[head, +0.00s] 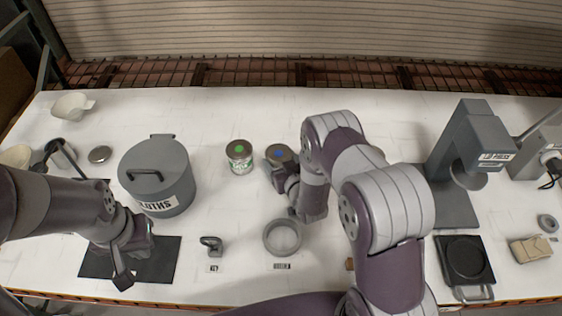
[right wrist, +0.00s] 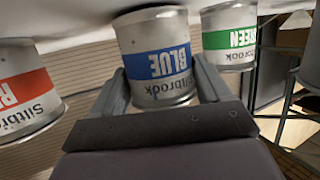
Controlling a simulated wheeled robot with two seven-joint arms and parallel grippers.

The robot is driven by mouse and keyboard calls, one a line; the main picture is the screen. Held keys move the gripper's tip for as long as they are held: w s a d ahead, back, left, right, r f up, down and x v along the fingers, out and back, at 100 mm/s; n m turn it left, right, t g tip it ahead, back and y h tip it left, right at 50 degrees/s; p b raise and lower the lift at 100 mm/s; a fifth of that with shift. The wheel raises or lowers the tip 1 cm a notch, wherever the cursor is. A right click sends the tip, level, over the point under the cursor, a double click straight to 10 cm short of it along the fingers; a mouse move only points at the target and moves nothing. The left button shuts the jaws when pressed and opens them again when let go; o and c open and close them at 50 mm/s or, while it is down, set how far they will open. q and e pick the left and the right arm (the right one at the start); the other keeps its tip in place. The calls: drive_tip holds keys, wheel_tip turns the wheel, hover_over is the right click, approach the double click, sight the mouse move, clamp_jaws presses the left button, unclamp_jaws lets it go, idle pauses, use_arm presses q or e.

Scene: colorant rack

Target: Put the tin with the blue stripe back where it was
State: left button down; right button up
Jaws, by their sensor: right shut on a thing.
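The tin with the blue stripe (right wrist: 156,60) is between the fingers of my right gripper (right wrist: 165,92), which is shut on it. The right wrist view is upside down, with the white table at the top. In the head view the blue tin (head: 279,153) shows a blue dot on its lid, with my right gripper (head: 280,170) at its near side. It is upright at the table; I cannot tell whether it touches. The green tin (head: 239,155) stands just left of it. The red tin (right wrist: 25,92) shows in the right wrist view. My left gripper (head: 126,262) is over a dark mat; its opening is unclear.
A grey lidded pot (head: 160,180) stands left of the tins. A round grey ring-like dish (head: 283,237) and a small dark object (head: 212,244) lie nearer the front. A grey press (head: 470,150) and a black scale (head: 464,262) stand right. My right arm hides the table behind it.

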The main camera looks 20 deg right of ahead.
drive_tip(key=shift+s+f+b, duration=0.15)
drive_tip(key=shift+f+b, duration=0.15)
